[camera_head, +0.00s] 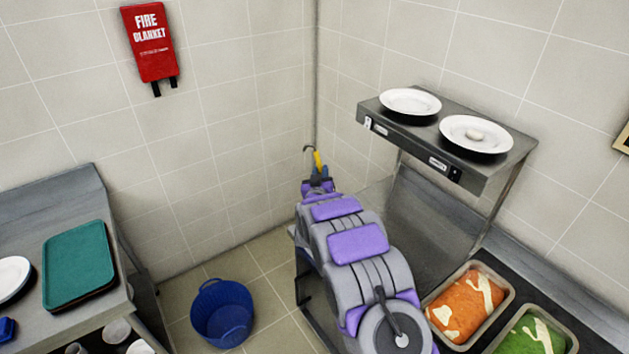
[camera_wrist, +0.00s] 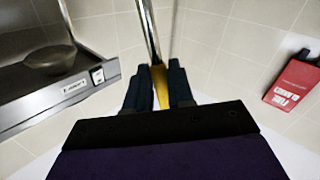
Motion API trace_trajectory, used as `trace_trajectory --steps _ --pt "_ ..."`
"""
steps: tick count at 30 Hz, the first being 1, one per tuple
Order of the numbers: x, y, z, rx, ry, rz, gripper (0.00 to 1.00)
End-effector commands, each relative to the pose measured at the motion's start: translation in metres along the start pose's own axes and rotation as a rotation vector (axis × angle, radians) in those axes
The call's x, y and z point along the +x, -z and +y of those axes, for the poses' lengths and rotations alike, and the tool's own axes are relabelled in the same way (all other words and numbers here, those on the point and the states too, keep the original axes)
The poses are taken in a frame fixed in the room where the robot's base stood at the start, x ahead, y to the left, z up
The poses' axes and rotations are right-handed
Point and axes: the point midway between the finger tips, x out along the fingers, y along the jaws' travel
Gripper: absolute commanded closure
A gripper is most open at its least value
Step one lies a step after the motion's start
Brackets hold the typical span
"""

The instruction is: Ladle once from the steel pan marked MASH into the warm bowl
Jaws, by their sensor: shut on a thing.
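My gripper (camera_head: 318,180) is shut on the yellow handle of a ladle (camera_head: 318,160), held up near the wall corner. The wrist view shows the fingers (camera_wrist: 160,88) around the yellow grip, with a steel rod (camera_wrist: 149,32) running up out of frame. The ladle's bowl is not visible. Two pale round dishes (camera_head: 410,101) (camera_head: 470,146) stand on the raised steel shelf; the nearer has a small pale lump in its middle. A dark-looking bowl (camera_wrist: 50,58) shows on the shelf in the wrist view. Two steel pans (camera_head: 493,273) (camera_head: 562,332) hold orange and green food. No MASH mark is readable.
The shelf (camera_head: 420,133) overhangs the counter behind the pans. At left, a steel table holds a green tray (camera_head: 78,264) and a white plate (camera_head: 12,278). A blue bucket (camera_head: 222,313) stands on the floor. A red fire blanket (camera_head: 150,42) hangs on the wall.

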Motion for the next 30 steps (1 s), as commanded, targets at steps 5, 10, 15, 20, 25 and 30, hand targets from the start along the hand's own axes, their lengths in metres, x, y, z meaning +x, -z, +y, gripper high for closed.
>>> trace_trajectory --steps 5,10,15,20,25,30 --pt "0.001 0.002 0.02 0.094 -0.004 -0.001 1.0" --pt "0.001 0.009 0.032 0.183 -0.007 0.004 1.0" --pt "0.001 0.009 0.042 0.259 -0.006 0.004 1.0" --pt "0.001 0.007 0.054 0.326 -0.007 0.003 1.0" --pt "0.001 0.003 0.066 0.392 -0.007 -0.001 1.0" --pt "0.001 0.001 0.079 0.461 -0.007 0.001 1.0"
